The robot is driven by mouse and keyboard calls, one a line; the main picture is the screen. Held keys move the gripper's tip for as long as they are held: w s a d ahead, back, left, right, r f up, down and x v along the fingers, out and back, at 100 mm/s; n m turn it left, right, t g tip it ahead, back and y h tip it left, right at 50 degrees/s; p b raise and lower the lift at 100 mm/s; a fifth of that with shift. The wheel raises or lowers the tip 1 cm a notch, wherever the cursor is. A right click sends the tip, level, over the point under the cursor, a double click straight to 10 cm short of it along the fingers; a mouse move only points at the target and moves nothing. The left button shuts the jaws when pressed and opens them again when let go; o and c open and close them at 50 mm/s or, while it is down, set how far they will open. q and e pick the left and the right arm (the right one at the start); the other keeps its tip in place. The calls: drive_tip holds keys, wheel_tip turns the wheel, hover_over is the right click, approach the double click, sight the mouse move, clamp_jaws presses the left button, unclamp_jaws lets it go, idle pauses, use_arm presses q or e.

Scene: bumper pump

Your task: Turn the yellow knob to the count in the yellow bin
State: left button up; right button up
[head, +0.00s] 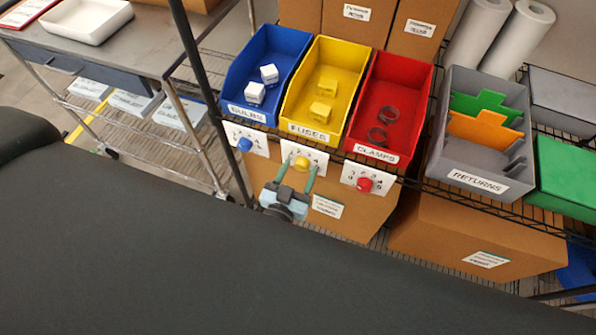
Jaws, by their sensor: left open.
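The yellow bin (309,118) stands on the wire shelf between the blue and red bins, with the label FUSES on its front. Two yellow blocks lie in it, one at the front (320,112) and one further back (327,85). Below it is a white dial plate (317,156) with small digits around the yellow knob (302,163). The knob's pointer is too small to read. My left gripper (299,166) is open below the plate, its two teal fingers pointing up at either side of the knob. I cannot tell whether they touch it. My right gripper is not in view.
The blue bin (247,111) has a blue knob (244,144) below it, and the red bin (375,148) a red knob (364,184). A grey returns bin (479,183) stands to the right. A cardboard box (352,222) sits behind my gripper, under the shelf.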

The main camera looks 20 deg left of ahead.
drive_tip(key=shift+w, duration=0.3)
use_arm(q)
drive_tip(key=shift+c, duration=0.9)
drive_tip(key=c, duration=0.8)
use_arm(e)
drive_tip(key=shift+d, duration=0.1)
